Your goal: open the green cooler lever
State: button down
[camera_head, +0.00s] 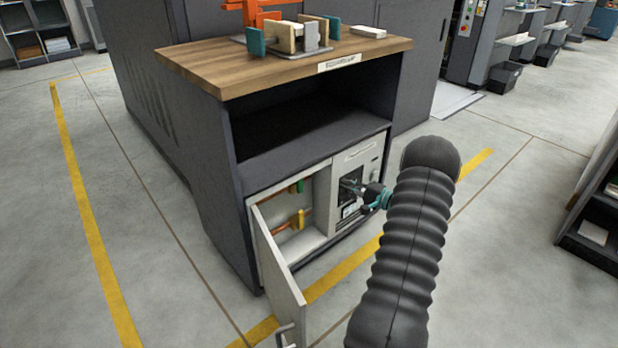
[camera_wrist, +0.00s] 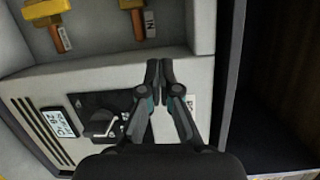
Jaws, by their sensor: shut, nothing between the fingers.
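The green lever (camera_head: 300,186) is a small upright handle on the upper orange pipe inside the open compartment of the cabinet. It is partly hidden by the compartment edge in the head view, and I cannot make it out in the wrist view. A yellow lever (camera_head: 301,218) stands on the lower pipe. In the wrist view, a yellow handle (camera_wrist: 45,9) shows at the top left and another (camera_wrist: 131,3) at the top edge, beside an "IN" label. My gripper (camera_head: 354,186) is shut and empty in front of the control panel, right of the compartment; its closed fingertips (camera_wrist: 159,68) show in the wrist view.
The compartment door (camera_head: 279,270) hangs open toward the front left. The control panel (camera_head: 359,160) has a black knob (camera_wrist: 101,124) and a small display (camera_wrist: 59,122). A shelf opening and a wooden worktop (camera_head: 215,65) lie above. Floor beside the cabinet is clear.

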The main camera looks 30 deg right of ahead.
jog(key=shift+w+a+r+n, duration=0.1)
jog(key=shift+a+r+n, duration=0.15)
jog(key=shift+n, duration=0.35)
jog(key=w+a+p, duration=0.1)
jog(key=w+a, duration=0.6)
jog(key=w, duration=0.1)
jog(key=shift+w+a+p, duration=0.3)
